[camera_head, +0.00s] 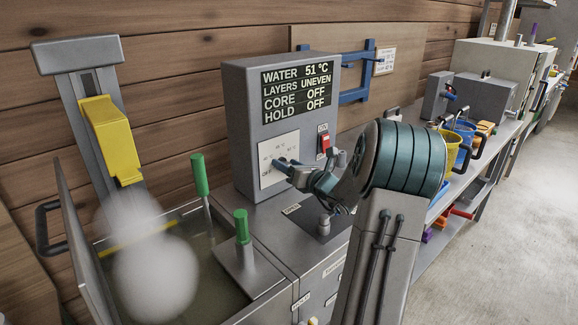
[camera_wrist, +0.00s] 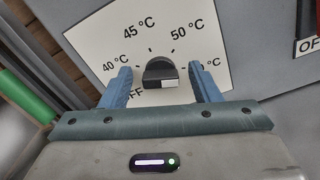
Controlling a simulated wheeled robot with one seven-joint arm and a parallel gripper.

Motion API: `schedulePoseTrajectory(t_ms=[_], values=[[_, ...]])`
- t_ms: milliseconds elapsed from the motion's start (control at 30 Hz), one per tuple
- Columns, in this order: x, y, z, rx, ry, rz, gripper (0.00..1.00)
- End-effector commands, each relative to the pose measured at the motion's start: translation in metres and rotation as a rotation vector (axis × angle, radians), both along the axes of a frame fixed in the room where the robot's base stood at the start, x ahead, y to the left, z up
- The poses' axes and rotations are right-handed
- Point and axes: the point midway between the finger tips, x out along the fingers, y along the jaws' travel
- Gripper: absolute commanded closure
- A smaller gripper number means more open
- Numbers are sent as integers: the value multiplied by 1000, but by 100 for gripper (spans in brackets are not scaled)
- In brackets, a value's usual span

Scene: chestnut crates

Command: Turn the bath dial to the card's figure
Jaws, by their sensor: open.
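The bath dial is a black knob (camera_wrist: 158,70) on a white scale plate (camera_wrist: 110,42), marked 40, 45 and 50 °C, with one label at each end partly hidden. A small white patch shows at the knob's lower edge; I cannot tell which figure it points to. My gripper (camera_wrist: 163,92) is open, its two blue fingers on either side of the knob, with visible gaps. In the head view my gripper (camera_head: 287,166) is at the plate (camera_head: 275,148) on the grey control box (camera_head: 242,105). A white card (camera_head: 385,60) hangs behind; its text is too small to read.
The display (camera_head: 297,88) reads water 51 °C, layers uneven, core off, hold off. A red switch (camera_head: 324,143) sits right of the plate. Green handles (camera_head: 199,175) stand by the steaming bath at left. Buckets (camera_head: 452,148) line the bench at right.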

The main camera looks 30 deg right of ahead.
Motion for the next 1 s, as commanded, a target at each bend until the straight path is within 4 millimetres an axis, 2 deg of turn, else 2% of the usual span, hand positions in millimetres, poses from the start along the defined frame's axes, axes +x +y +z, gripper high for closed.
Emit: schedulePoseTrajectory(t_ms=[100, 133, 267, 300, 667, 1000], values=[[0, 0, 0, 0, 0, 0, 44], [0, 0, 0, 0, 0, 0, 49], [0, 0, 0, 0, 0, 0, 85], [0, 0, 0, 0, 0, 0, 89], [-1, 0, -3, -48, -7, 0, 88], [0, 2, -7, -282, -41, 1, 88]])
